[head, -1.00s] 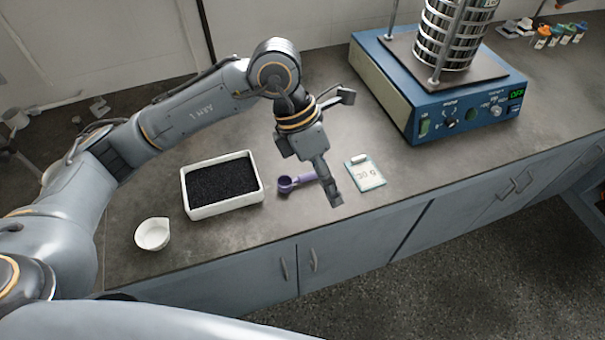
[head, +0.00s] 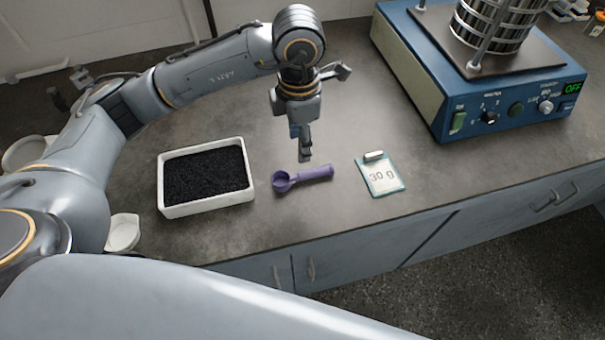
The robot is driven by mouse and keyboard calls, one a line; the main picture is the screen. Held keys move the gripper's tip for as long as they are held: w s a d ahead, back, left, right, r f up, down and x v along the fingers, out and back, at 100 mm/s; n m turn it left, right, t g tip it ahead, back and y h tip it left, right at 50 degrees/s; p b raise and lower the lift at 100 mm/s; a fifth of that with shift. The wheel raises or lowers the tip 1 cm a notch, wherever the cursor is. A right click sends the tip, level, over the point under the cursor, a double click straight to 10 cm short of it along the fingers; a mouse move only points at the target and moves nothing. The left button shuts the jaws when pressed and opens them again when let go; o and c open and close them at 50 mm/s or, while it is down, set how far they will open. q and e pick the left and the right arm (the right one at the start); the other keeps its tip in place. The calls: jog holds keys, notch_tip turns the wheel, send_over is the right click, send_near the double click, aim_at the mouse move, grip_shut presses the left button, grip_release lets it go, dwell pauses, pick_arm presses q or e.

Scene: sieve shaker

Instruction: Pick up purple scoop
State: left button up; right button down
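The purple scoop (head: 305,177) lies flat on the dark bench top in the head view. Its round bowl is at the left and its handle extends right. My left gripper (head: 305,157) points down just behind the handle in the picture and appears to hover above the bench, apart from the scoop. Its fingers are seen edge-on, so I cannot tell whether they are open or shut. The whole scoop is in plain view. My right gripper is not in view.
A white tray of black granules (head: 165,190) stands left of the scoop. A "30 g" card (head: 383,182) lies to its right. A small white bowl (head: 122,232) is partly hidden by my arm. The blue sieve shaker (head: 480,118) stands at the back right. Bench front is clear.

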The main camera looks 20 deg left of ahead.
pick_arm(q)
send_over(301, 174)
jog(key=f, duration=0.4)
jog(key=shift+a+f, duration=0.2)
jog(key=shift+f, duration=0.1)
jog(key=shift+w+f+p, duration=0.1)
jog(key=shift+f+p, duration=0.2)
jog(key=shift+f, duration=0.65)
notch_tip(301, 174, down, 4)
jog(key=shift+d+r+p, duration=0.15)
jog(key=shift+r+p, duration=0.05)
jog(key=shift+p, duration=0.5)
jog(key=shift+f, duration=0.4)
grip_shut()
